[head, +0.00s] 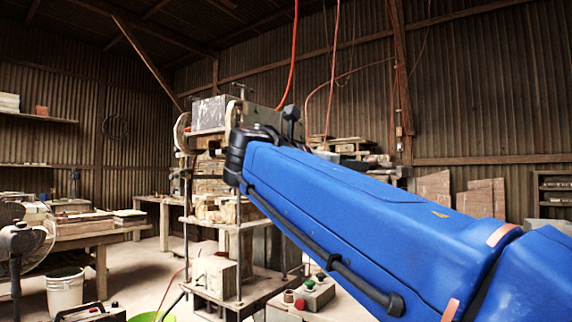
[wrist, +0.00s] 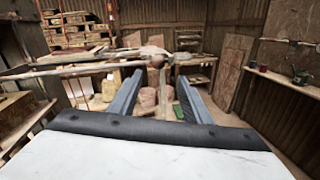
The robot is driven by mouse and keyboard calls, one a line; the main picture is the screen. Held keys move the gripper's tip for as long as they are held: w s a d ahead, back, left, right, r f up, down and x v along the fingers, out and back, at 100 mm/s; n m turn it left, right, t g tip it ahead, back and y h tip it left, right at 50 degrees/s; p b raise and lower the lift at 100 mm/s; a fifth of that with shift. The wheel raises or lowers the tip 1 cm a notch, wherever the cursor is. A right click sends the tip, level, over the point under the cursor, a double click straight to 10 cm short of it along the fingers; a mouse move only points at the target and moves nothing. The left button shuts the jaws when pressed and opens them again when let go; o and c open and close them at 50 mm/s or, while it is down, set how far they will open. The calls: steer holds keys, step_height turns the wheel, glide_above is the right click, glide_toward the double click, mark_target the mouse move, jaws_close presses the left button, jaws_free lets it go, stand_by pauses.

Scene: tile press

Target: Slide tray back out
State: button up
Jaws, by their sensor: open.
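The tile press (head: 212,118) stands in the middle of the head view, with a grey metal block on top and posts below. My blue arm reaches across in front of it and hides part of it. My gripper (wrist: 160,82) shows in the wrist view with its two fingers apart and nothing clearly held. A pale horizontal bar (wrist: 95,68) with a rounded brownish lump crosses just beyond the fingertips; I cannot tell whether they touch it. I cannot make out the tray for certain in either view.
A control box with green and red buttons (head: 314,291) sits low beside the press. A workbench (head: 85,238), a white bucket (head: 65,291) and a fan (head: 20,240) stand at left. Red cables (head: 294,60) hang above. A wooden board (wrist: 235,62) leans on the wall.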

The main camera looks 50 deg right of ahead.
steer(key=shift+w+a, duration=0.15)
steer(key=shift+a, duration=1)
steer(key=shift+w+a, duration=0.1)
steer(key=shift+a, duration=1.05)
steer(key=w+a+f+m+t+y, duration=0.1)
steer(key=w+a+f+t+y, duration=0.15)
steer(key=f, duration=0.65)
steer(key=w+a+f+m+t+y, duration=0.1)
steer(key=w+f+y, duration=0.15)
steer(key=f, duration=0.65)
steer(key=w+a+f+m+t+y, duration=0.1)
steer(key=w+a+f+t+y, duration=0.15)
steer(key=f, duration=0.65)
steer(key=a+f+m+y, duration=0.5)
steer(key=a+f, duration=0.5)
steer(key=f, duration=0.2)
steer(key=a+f+m+t+y, duration=0.1)
steer(key=a+f+m+y, duration=0.4)
steer(key=a+f, duration=0.5)
step_height(320, 180, down, 4)
steer(key=shift+w+r+m, duration=0.25)
steer(key=shift+w+m, duration=0.1)
steer(key=shift+m, duration=0.35)
